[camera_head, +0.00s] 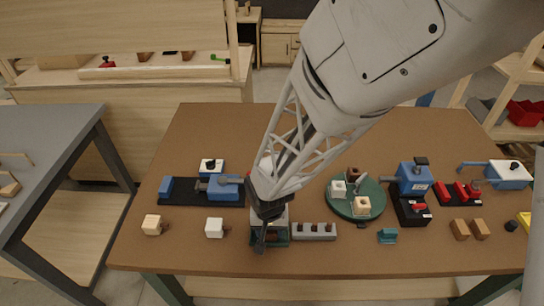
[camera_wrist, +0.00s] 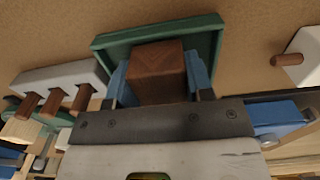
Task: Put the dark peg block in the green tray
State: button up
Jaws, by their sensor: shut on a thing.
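My gripper (camera_head: 265,230) is low over the near middle of the table, at the green tray (camera_head: 283,238). In the wrist view, its blue fingers are shut on the sides of a dark brown wooden block (camera_wrist: 157,72). The green tray also shows in the wrist view, and its rim (camera_wrist: 150,32) surrounds the far side of the block. The block is within the tray's outline; I cannot tell whether it touches the tray floor. Its peg is not visible. In the head view the gripper hides the block and part of the tray.
A grey block with several brown pegs (camera_head: 313,231) stands just right of the tray. A white peg block (camera_head: 214,228) and a cream one (camera_head: 152,224) lie to the left. A green round plate (camera_head: 341,207) carries blocks at the right. A blue vise (camera_head: 225,188) stands behind left.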

jog(key=shift+f, duration=0.15)
jog(key=o, duration=0.9)
jog(key=shift+r, duration=6.15)
jog(key=shift+r, duration=0.1)
jog(key=s+d+r+t, duration=0.1)
jog(key=s+d+r, duration=0.2)
jog(key=d+r, duration=0.3)
jog(key=s+d+r, duration=0.3)
jog(key=d+r, duration=0.3)
jog(key=d, duration=0.1)
jog(key=s+d+r+t, duration=0.1)
jog(key=s+d+r, duration=0.2)
jog(key=d+r, duration=0.3)
jog(key=shift+s+d+t, duration=0.3)
jog(key=shift+d, duration=0.4)
